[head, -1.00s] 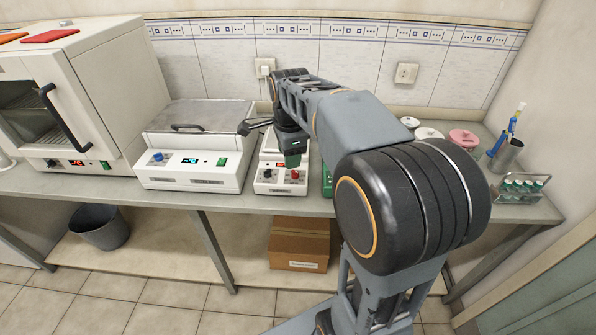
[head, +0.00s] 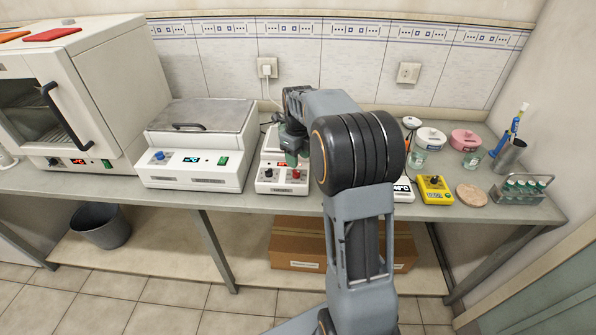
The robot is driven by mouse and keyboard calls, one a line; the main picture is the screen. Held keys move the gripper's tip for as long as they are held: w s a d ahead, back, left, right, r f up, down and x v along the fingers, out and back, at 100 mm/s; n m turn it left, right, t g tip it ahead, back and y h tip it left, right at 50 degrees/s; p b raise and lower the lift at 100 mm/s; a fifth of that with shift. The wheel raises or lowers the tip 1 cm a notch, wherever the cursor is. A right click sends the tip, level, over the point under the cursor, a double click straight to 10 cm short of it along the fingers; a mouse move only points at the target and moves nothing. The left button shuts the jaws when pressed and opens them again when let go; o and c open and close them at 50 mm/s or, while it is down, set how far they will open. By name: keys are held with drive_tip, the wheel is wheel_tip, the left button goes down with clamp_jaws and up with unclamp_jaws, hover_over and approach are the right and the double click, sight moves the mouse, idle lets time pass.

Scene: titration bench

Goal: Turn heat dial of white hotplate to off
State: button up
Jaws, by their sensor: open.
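The white hotplate (head: 283,188) stands on the bench just right of the lidded bath. Its front panel carries a dark knob (head: 269,173) at left and a red knob (head: 296,174) at right; their markings are too small to read. My gripper (head: 270,123) is open above the back part of the hotplate, behind and above the knobs. It is small and partly hidden by my wrist, and it appears apart from both knobs. My arm covers the bench right of the hotplate.
The lidded bath (head: 193,168) and a white oven (head: 75,105) stand to the left. A yellow device (head: 434,189), a round cork-coloured mat (head: 472,195), a vial rack (head: 518,190) and lidded pots (head: 431,138) stand to the right. A wall socket (head: 267,67) is behind.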

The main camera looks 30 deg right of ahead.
sight(298, 172)
drive_tip(key=shift+f, duration=2.9)
drive_tip(key=c, duration=0.8)
drive_tip(key=shift+c, duration=0.2)
drive_tip(key=shift+n, duration=0.3)
